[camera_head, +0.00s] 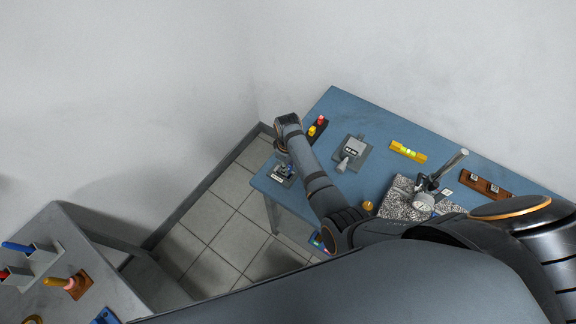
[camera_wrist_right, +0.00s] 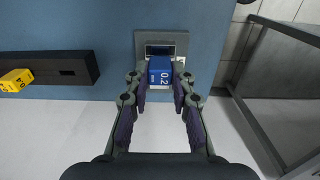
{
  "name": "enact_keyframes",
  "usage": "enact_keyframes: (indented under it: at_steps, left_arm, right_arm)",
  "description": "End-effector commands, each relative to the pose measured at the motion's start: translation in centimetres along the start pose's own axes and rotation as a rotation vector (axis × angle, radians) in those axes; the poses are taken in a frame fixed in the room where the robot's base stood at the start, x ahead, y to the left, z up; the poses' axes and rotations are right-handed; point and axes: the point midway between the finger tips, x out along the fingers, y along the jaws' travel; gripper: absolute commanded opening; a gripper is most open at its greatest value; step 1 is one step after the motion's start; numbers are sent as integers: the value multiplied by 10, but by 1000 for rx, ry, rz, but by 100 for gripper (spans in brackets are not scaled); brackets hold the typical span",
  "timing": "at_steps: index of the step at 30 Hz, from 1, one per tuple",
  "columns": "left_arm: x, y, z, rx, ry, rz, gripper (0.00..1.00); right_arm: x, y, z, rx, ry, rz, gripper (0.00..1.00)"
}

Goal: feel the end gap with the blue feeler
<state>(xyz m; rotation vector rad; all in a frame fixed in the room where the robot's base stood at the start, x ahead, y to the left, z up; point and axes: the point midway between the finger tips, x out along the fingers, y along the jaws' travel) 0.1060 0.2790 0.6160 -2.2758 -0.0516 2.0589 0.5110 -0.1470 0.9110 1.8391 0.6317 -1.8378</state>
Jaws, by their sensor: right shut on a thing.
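My right gripper (camera_wrist_right: 160,98) is shut on the blue feeler (camera_wrist_right: 160,72), which is marked 0.2. The feeler points at a grey fixture (camera_wrist_right: 181,40) with a dark slot on the blue table. I cannot tell whether its tip is inside the slot, as the tip is hidden. In the head view my right gripper (camera_head: 284,160) points down over the fixture at the left corner of the table, largely covered by my arm. My left gripper is not in view.
A dark rack (camera_wrist_right: 90,68) with an empty slot and a yellow feeler (camera_wrist_right: 15,80) lies beside the fixture. Another grey fixture (camera_head: 364,158), a yellow level (camera_head: 408,151) and a dial gauge (camera_head: 423,201) stand on the blue table (camera_head: 345,103). A grey side table (camera_head: 75,235) is at left.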

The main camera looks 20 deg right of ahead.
Motion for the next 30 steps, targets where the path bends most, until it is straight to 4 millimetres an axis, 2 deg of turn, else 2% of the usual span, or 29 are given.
enact_keyframes:
  at_steps: [11,26,30]
  left_arm:
    - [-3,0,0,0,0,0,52]
    - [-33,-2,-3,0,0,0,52]
    - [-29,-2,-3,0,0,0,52]
  right_arm:
    - [-3,0,0,0,0,0,6]
    - [-29,0,0,0,-1,0,6]
    - [-34,0,0,0,0,0,6]
